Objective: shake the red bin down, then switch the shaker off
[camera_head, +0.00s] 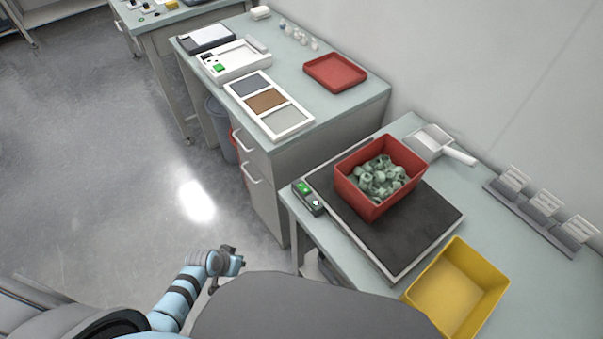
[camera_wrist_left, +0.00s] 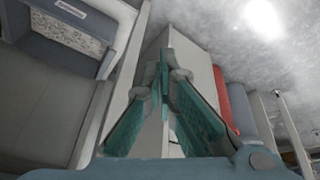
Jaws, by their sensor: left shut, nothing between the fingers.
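The red bin (camera_head: 358,188) stands upright on the dark top of the shaker (camera_head: 405,235), toward its back. It holds a heap of several pale green caps (camera_head: 382,178). A small control box (camera_head: 308,197) with a lit green part and a pale round button sits at the shaker's left corner. My left gripper (camera_head: 236,258) is low over the floor, left of the shaker's bench and well apart from it. Its fingers (camera_wrist_left: 168,65) are shut and empty in the left wrist view. My right gripper is not in view.
A yellow bin (camera_head: 455,290) stands right of the shaker and a white scoop (camera_head: 432,142) lies behind it. Card holders (camera_head: 541,208) line the wall side. The bench behind carries a flat red tray (camera_head: 335,72) and a sectioned tray (camera_head: 267,102). The floor at left is clear.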

